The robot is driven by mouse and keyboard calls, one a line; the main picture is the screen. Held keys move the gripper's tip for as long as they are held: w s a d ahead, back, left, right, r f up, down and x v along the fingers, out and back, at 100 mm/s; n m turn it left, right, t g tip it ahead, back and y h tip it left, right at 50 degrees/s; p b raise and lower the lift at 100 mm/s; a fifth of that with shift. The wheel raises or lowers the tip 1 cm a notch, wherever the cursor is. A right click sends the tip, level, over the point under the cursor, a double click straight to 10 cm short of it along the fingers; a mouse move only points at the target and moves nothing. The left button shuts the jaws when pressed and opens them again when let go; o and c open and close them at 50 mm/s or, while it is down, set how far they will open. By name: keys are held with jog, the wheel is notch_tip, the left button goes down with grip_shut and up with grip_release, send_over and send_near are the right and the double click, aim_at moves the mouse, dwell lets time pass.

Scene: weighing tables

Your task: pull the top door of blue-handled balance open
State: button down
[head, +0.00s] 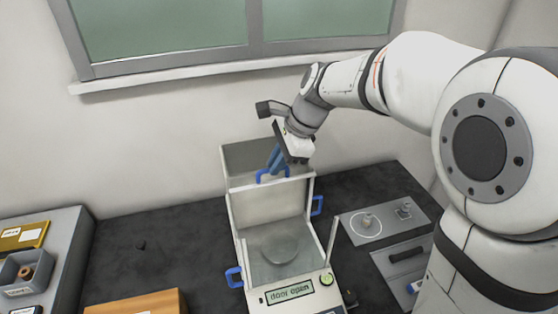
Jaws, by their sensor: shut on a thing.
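The blue-handled balance (240,215) stands on the dark bench, with a round weighing pan (280,250) inside its glass chamber. Its display (290,293) reads "door open". Blue handles show on the left side (234,277), on the right side (317,205) and on the top door (260,178). The top door's handle is at the back of the chamber, and the chamber's top looks uncovered. My gripper (273,168) reaches down from above with its blue fingers shut on the top door handle. The fingers partly hide that handle.
A grey plate (384,219) with small weights lies right of the balance, close to my arm. A grey tray unit (66,260) stands at the left and an orange box (140,303) at the front. The wall and window sill (230,72) are behind. Bench left of the balance is mostly clear.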

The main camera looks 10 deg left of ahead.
jog(key=c, duration=1.5)
grip_release()
jog(key=b+v, duration=0.1)
jog(key=v, duration=0.6)
jog(key=shift+r, duration=0.4)
jog(key=shift+d, duration=0.1)
